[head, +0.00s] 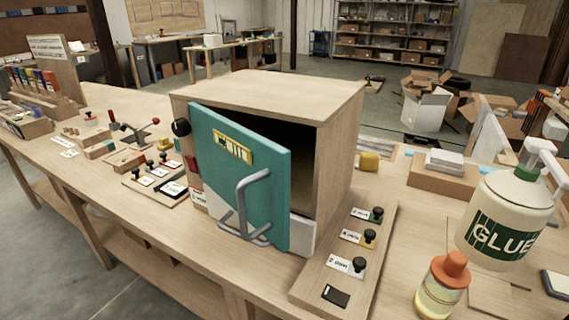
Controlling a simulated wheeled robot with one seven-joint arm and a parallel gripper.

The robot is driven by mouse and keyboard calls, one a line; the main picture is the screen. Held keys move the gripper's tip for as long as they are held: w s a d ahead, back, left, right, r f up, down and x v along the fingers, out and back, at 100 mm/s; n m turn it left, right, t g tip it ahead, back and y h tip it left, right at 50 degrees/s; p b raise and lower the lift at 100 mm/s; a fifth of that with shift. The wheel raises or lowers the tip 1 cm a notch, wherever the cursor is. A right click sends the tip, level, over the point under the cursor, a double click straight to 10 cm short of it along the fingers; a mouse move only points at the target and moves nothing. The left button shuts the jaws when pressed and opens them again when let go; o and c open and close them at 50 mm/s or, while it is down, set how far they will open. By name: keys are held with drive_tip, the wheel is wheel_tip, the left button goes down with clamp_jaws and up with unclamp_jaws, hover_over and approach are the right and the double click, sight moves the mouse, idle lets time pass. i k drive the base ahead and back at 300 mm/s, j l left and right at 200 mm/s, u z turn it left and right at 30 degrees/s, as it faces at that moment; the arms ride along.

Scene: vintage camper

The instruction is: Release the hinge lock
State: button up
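A wooden cabinet (265,88) stands on the workbench with its teal door (215,160) partly open. The door's free edge is at the right, and the dark inside shows behind it. A brass plate (233,148) is near the door's top. A grey bent-bar handle (258,190) is on its lower front. A round black knob (181,128) shows beside the door's left edge, with a small red piece (191,164) lower down. I cannot tell which part is the hinge lock. My gripper is not in view.
A board with several labelled black knobs (358,264) lies right of the cabinet. A glue bottle (505,215) and an orange-capped bottle (442,285) stand farther right. A tray of labelled knobs (160,188) and a red-tipped clamp (137,133) are at the left.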

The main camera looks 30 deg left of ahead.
sight(191, 160)
drive_tip(key=u, duration=1.3)
